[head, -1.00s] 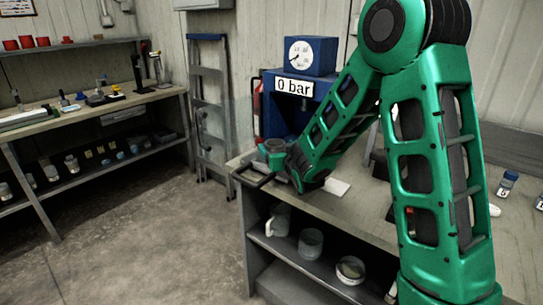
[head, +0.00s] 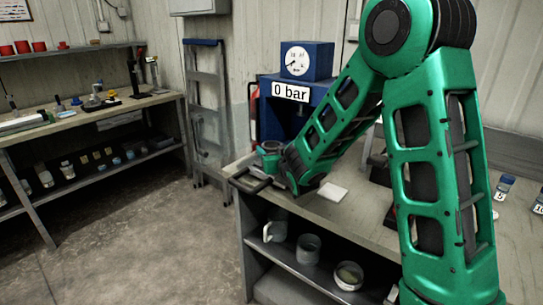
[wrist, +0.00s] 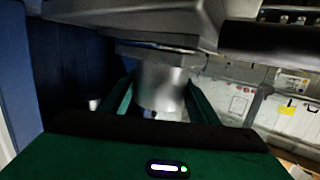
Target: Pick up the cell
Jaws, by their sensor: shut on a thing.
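In the wrist view a grey metal cylinder, which I take to be the cell (wrist: 160,88), stands between the two green fingers of my gripper (wrist: 162,100). The fingers are shut on its sides. Its upper end meets a wider grey metal part (wrist: 160,50) in the picture; I cannot tell whether they are joined or only touching. In the head view my green arm reaches down to the bench's left end, beside the blue press. My fingers and the cell cannot be made out there.
The blue press with a gauge (head: 306,60) and a "0 bar" sign (head: 291,91) stands behind my wrist. A white sheet (head: 332,191) lies on the bench. Cups stand on the shelf (head: 307,268) below. A ladder (head: 205,110) leans at the wall. The floor at left is clear.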

